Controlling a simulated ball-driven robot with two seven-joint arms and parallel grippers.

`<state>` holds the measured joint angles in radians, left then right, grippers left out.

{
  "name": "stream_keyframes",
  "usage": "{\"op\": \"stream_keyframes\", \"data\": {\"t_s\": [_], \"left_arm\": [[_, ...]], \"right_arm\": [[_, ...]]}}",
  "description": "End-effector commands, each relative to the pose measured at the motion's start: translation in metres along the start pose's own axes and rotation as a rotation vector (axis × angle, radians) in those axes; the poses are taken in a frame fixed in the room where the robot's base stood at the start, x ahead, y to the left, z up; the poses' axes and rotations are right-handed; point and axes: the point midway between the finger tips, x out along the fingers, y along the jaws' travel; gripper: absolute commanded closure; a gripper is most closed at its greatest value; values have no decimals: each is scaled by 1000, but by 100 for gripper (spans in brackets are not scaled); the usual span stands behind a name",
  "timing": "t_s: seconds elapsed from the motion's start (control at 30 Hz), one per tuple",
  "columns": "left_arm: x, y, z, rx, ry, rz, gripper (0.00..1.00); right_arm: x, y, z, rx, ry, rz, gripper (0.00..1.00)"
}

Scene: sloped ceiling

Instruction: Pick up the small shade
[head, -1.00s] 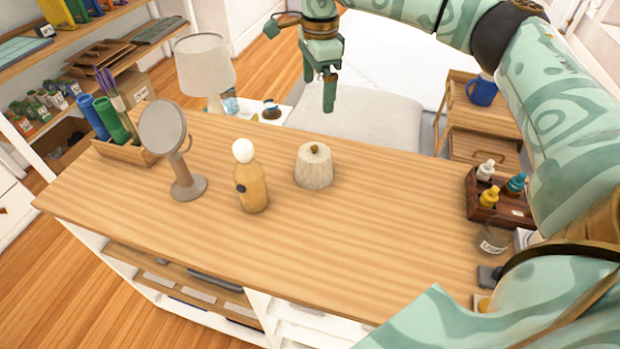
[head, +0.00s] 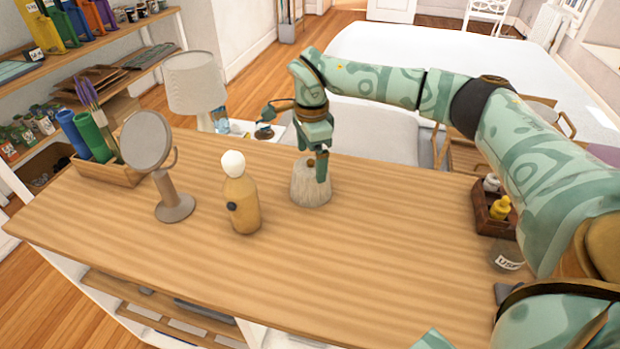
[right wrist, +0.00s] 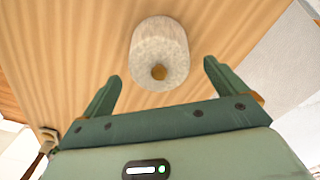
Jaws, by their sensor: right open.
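The small shade (head: 308,187) is a pale, rough-textured short cone with a brown knob on top, standing upright on the wooden counter. In the right wrist view the shade (right wrist: 160,48) lies ahead of and between the lines of the two fingers, clear of both. My right gripper (head: 315,166) is above the shade in the head view and partly covers its top right. In the right wrist view the right gripper (right wrist: 158,85) is open with nothing between its fingers. My left gripper does not show.
On the wooden counter (head: 370,250), a yellow bottle with a white top (head: 241,205) stands left of the shade. A round mirror (head: 148,140) is farther left. A wooden box of small bottles (head: 490,215) sits at right. A white lamp (head: 196,85) stands behind the counter.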

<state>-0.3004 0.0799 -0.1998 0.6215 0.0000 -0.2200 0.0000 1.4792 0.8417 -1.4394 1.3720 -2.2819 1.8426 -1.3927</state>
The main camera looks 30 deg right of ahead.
Motion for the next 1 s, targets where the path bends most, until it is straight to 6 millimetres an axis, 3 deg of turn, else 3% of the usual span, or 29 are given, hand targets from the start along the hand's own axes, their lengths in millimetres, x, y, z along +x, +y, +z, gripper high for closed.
{"op": "stream_keyframes", "data": {"t_s": [0.03,0.2,0.43,0.57,0.6,0.9,1.0], "left_arm": [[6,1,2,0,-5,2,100],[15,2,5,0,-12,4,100],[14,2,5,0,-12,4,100],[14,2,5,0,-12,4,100],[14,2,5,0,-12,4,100],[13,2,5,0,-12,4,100],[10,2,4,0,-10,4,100]], "right_arm": [[14,1,1,-1,2,6,4],[39,2,3,0,1,5,4],[39,1,2,0,1,1,4],[39,1,2,1,1,1,40],[39,1,2,0,1,1,43],[38,1,2,0,1,1,43],[30,1,2,1,1,-1,43]]}}
